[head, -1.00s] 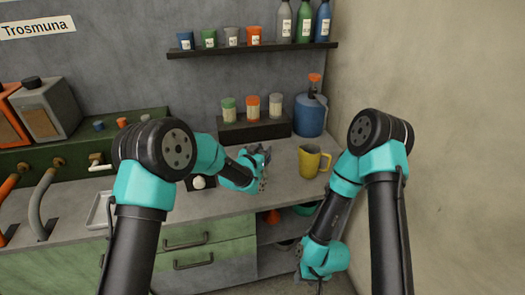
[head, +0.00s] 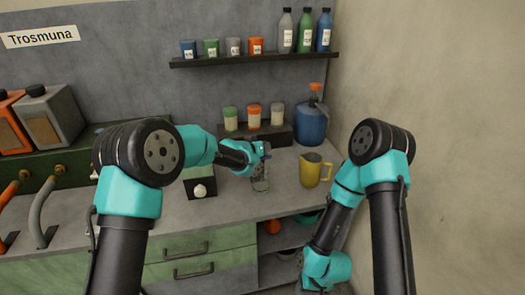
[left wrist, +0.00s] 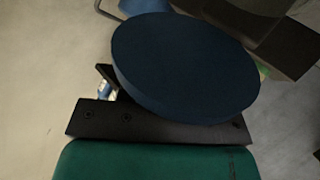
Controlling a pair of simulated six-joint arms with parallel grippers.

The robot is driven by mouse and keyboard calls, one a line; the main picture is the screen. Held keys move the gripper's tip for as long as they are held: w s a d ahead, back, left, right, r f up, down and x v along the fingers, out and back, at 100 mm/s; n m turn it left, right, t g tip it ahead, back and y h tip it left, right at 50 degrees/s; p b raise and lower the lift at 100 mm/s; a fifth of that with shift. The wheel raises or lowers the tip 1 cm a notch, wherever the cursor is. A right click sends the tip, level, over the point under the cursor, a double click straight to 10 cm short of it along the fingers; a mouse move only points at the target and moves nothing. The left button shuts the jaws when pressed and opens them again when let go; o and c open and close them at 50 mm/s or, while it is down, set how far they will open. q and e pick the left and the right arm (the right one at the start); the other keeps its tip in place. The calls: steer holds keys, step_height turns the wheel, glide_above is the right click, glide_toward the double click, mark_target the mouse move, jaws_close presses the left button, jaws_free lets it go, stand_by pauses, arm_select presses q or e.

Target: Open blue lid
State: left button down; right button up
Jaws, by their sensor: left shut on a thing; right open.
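A round dark blue lid (left wrist: 185,68) fills the middle of the left wrist view. It hides most of the fingers of my left gripper, whose black base shows below it. In the head view, my left gripper (head: 264,156) is above the counter, shut on the blue lid (head: 267,147). A small grey, glassy-looking container (head: 261,184) shows just below the gripper; whether they touch is unclear. My right gripper (head: 314,289) is open and empty, low at the bottom edge in front of the shelves, partly cut off.
A yellow jug (head: 312,172) stands right of the left gripper. A blue canister (head: 311,124) and small capped jars (head: 253,117) on a dark block stand behind. A dark box with a white knob (head: 200,189) is to the left. The wall shelf (head: 255,57) holds cups and bottles.

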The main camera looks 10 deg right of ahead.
arm_select(q)
steer(key=shift+w+r, duration=0.1)
steer(key=shift+w, duration=0.05)
stand_by(0.4)
steer(key=c, duration=0.8)
jaws_free()
steer(key=v, duration=1.7)
steer(key=shift+a+r, duration=0.1)
steer(key=shift+r, duration=0.15)
